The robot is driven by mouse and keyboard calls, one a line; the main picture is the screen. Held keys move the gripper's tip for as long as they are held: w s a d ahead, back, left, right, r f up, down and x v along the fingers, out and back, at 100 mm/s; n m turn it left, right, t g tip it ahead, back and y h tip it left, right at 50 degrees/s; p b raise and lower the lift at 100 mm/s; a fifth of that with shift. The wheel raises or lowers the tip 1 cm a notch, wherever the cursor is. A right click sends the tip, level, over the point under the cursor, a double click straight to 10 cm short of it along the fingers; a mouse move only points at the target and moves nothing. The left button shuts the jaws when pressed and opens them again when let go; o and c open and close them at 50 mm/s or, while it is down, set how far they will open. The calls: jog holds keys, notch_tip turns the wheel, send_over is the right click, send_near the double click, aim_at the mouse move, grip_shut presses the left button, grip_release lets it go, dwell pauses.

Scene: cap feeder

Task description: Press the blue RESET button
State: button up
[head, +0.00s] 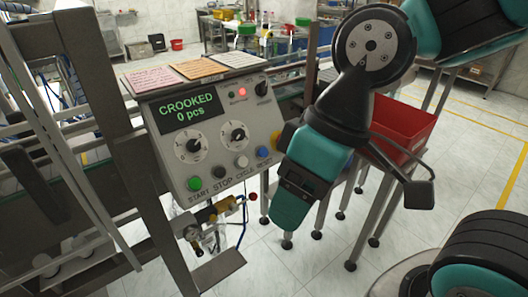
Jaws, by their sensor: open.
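The blue RESET button (263,152) is at the right end of the lower button row on the grey control panel (215,160). Its lettering is partly covered by my arm. The display (187,112) reads "CROOKED 0 pcs". My teal and black wrist is just right of the panel, in front of its right edge. My gripper's fingers do not show; the wrist hides them. I cannot tell how far they are from the button.
Green (194,184), black (219,172) and white (242,161) buttons share the row. Two round dials sit above. A red light (242,92) glows. Paper cards (155,78) lie on top. A red bin (402,128) stands behind my arm. Metal rails fill the left.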

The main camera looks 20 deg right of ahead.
grip_shut()
dwell(1.4)
